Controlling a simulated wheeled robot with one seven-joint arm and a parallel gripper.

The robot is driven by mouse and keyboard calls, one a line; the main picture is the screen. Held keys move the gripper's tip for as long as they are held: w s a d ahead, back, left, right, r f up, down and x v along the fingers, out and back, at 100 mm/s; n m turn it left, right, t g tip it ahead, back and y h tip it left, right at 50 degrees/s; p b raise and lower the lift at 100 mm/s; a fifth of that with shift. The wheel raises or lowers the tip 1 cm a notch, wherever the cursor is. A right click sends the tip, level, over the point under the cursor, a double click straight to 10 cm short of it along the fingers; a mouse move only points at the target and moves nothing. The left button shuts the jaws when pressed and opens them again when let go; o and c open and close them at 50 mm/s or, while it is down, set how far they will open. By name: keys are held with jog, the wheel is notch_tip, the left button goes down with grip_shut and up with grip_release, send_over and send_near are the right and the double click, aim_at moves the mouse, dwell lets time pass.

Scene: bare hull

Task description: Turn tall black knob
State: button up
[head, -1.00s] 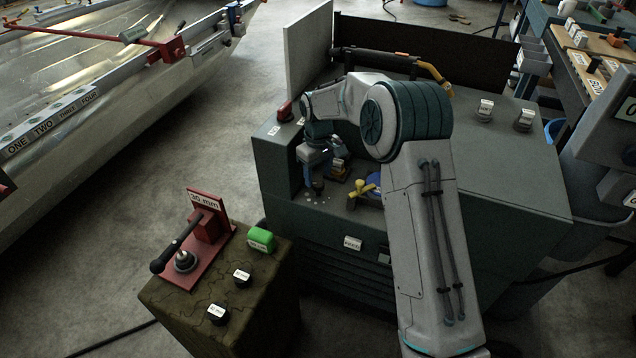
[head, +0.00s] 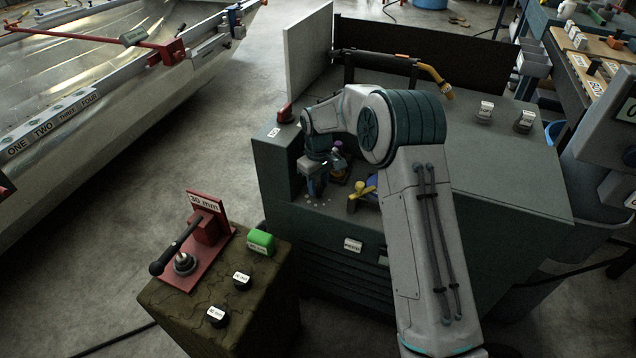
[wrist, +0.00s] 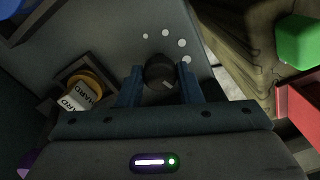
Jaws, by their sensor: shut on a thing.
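The black knob (wrist: 160,70) stands between my gripper's blue fingers in the wrist view, near several pale dots on the grey panel. My gripper (wrist: 160,84) is shut on it, one finger against each side. A small light mark shows on the knob's lower right. In the head view my gripper (head: 313,186) points down into the recessed panel at the left end of the dark green cabinet (head: 480,165). The knob cannot be made out there.
A yellow-ringed knob labelled HARD (wrist: 78,97) sits left of my gripper in the wrist view. A yellow lever (head: 362,190) is close to its right in the head view. The stand with a red clamp (head: 205,262) and green block (head: 261,242) stands nearby.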

aim_at(318, 185)
jog(key=shift+n, duration=0.3)
jog(key=n+p, duration=0.1)
jog(key=n, duration=0.1)
jog(key=shift+r+n, duration=0.15)
jog(key=shift+n, duration=0.25)
jog(key=shift+n+p, duration=0.95)
jog(key=shift+n, duration=1.25)
jog(key=o, duration=1)
notch_tip(318, 185, up, 14)
jog(key=shift+f+p, duration=0.2)
jog(key=shift+p, duration=0.4)
